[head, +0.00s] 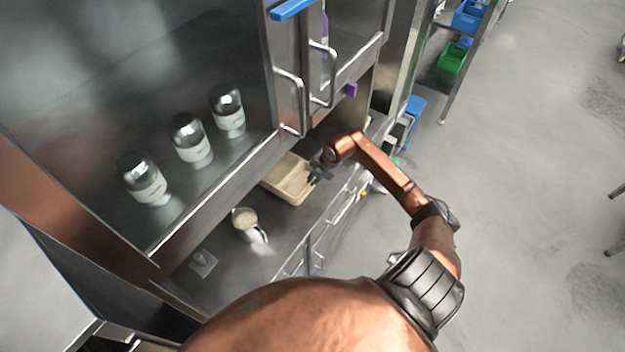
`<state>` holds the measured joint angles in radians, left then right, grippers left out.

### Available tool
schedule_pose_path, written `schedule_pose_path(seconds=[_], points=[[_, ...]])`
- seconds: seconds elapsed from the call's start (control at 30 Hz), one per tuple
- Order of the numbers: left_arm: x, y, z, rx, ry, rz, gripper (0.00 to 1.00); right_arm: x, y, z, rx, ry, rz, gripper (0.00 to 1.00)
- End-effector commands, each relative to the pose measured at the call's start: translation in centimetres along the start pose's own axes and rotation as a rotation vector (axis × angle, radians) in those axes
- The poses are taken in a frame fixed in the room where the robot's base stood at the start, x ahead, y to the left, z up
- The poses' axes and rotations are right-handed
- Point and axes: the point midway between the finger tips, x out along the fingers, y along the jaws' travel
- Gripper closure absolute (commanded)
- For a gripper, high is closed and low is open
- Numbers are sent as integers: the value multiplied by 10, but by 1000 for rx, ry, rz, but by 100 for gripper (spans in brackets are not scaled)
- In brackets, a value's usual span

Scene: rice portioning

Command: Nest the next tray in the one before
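A beige rectangular tray (285,181) sits on the lower metal counter, under the cabinet edge. My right gripper (314,176) is at the tray's right rim, touching or very close to it. The fingers are small and dark here, so I cannot tell whether they are open or shut on the rim. I cannot tell whether the tray is a single one or several nested. My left gripper is not in view.
A cup with pale contents (244,218) stands on the counter left of the tray. Several labelled jars, one here (191,142), stand on the upper shelf. Cabinet doors with metal handles (291,101) hang above. Open floor (530,200) lies to the right.

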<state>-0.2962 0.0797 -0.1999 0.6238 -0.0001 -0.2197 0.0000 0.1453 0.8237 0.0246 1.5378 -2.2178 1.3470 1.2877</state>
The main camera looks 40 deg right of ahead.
Motion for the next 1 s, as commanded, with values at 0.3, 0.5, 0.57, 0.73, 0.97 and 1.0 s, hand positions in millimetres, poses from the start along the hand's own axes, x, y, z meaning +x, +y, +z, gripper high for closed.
schedule_pose_path(seconds=[0.3,0.5,0.57,0.73,0.97,1.0], points=[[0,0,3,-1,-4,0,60,0,0,0,0,0,0,88],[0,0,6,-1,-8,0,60,0,0,0,0,0,0,75],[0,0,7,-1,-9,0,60,0,0,0,0,0,0,75],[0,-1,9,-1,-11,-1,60,0,0,0,0,0,-1,75],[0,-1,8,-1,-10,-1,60,-20,0,2,-3,-4,0,75],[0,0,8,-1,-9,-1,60,-28,0,1,-4,-3,1,75]])
